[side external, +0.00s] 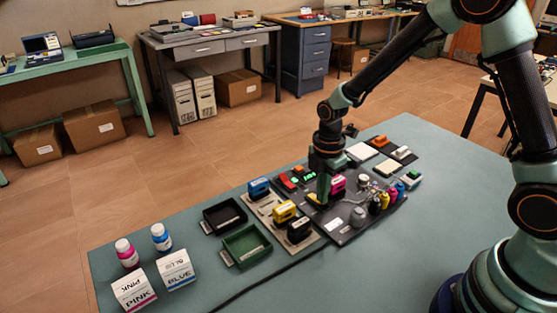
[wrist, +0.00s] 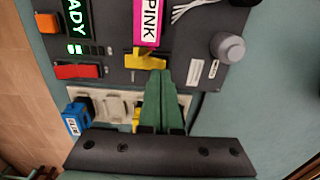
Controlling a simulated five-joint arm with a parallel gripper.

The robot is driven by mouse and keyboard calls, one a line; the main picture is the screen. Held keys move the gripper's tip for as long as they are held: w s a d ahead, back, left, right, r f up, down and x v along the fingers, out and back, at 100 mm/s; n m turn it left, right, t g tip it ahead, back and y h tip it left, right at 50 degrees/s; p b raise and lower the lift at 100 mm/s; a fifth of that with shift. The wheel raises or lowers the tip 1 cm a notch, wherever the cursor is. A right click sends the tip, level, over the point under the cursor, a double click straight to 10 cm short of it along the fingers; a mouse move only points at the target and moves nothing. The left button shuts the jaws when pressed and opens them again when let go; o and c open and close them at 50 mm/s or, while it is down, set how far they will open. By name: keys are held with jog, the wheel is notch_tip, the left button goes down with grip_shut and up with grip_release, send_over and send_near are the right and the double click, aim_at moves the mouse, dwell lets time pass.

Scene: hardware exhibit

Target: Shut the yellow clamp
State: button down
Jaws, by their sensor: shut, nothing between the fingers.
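The yellow clamp (wrist: 146,61) sits on the dark panel just below a pink block marked PINK (wrist: 149,20) in the wrist view. In the side view only a bit of the clamp (side external: 313,198) shows, left of my fingertips. My gripper (wrist: 165,76) has its green fingers together and empty. Its tips are at the clamp's lower right edge in the wrist view; I cannot tell whether they touch it. In the side view my gripper (side external: 323,202) points straight down, low over the panel. Whether the clamp is open or shut is unclear.
A red switch (wrist: 78,71) and a lit green display (wrist: 76,18) are left of the clamp. A grey knob (wrist: 228,47) is to its right. Blue (side external: 259,188), yellow (side external: 284,211) and black (side external: 299,230) stamps stand beside the panel. Small bottles (side external: 384,200) crowd its right side.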

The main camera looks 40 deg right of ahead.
jog(key=shift+f, duration=0.5)
jog(key=shift+r, duration=3.55)
jog(key=shift+r, duration=0.2)
jog(key=s+d+r+m+t, duration=0.1)
jog(key=s+r+m+t, duration=0.1)
jog(key=s+r+m, duration=0.3)
jog(key=s+d+r+m+t, duration=0.2)
jog(key=s+r+m, duration=0.3)
jog(key=r+m, duration=0.4)
jog(key=m+t, duration=0.1)
jog(key=m, duration=0.3)
jog(key=shift+s+d+r+t, duration=0.2)
jog(key=shift+s+r+t, duration=0.1)
jog(key=shift+s+r, duration=0.1)
